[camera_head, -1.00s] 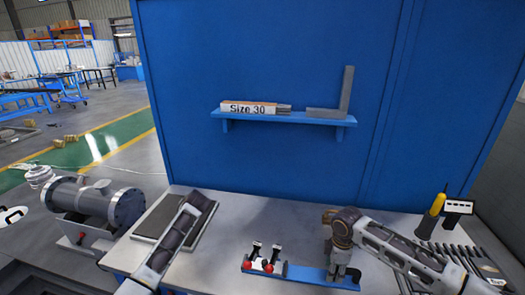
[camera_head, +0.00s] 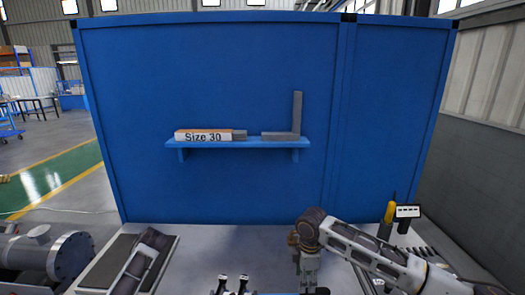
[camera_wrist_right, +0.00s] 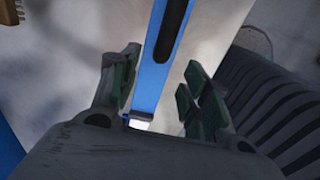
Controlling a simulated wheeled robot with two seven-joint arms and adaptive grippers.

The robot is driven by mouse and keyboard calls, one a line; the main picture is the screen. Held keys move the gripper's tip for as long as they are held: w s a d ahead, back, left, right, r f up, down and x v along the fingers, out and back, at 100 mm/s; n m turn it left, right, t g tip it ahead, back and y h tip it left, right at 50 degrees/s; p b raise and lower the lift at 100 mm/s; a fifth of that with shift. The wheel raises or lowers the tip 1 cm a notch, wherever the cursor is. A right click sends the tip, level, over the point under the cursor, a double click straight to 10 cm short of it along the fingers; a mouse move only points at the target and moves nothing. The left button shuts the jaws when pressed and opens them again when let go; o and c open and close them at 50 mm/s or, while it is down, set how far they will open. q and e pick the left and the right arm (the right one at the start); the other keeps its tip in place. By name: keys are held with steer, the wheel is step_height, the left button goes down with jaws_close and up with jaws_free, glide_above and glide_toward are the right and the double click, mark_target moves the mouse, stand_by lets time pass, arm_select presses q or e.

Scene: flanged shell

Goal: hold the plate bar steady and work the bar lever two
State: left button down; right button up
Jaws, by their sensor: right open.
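The blue plate bar (camera_wrist_right: 153,80) with a dark slot shows in the right wrist view, running between the two fingers of my right gripper (camera_wrist_right: 160,92). Those fingers are open, with gaps beside the bar. In the head view my right gripper (camera_head: 309,284) points down over the bar's right part at the bottom edge; most of the bar is cut off. Two small levers with dark tips, one left (camera_head: 222,283) and one right (camera_head: 243,283), stand left of the gripper, their lower parts out of frame. I cannot tell which is lever two. My left gripper is not visible.
A grey flanged shell (camera_head: 45,256) lies at the left. A dark pad (camera_head: 108,262) lies under my left arm. A blue shelf (camera_head: 240,144) holds a Size 30 box (camera_head: 203,135) and a grey square (camera_head: 297,115). A yellow-handled tool (camera_head: 389,212) stands right. Bare tabletop lies behind the levers.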

steer(key=shift+r, duration=2.65)
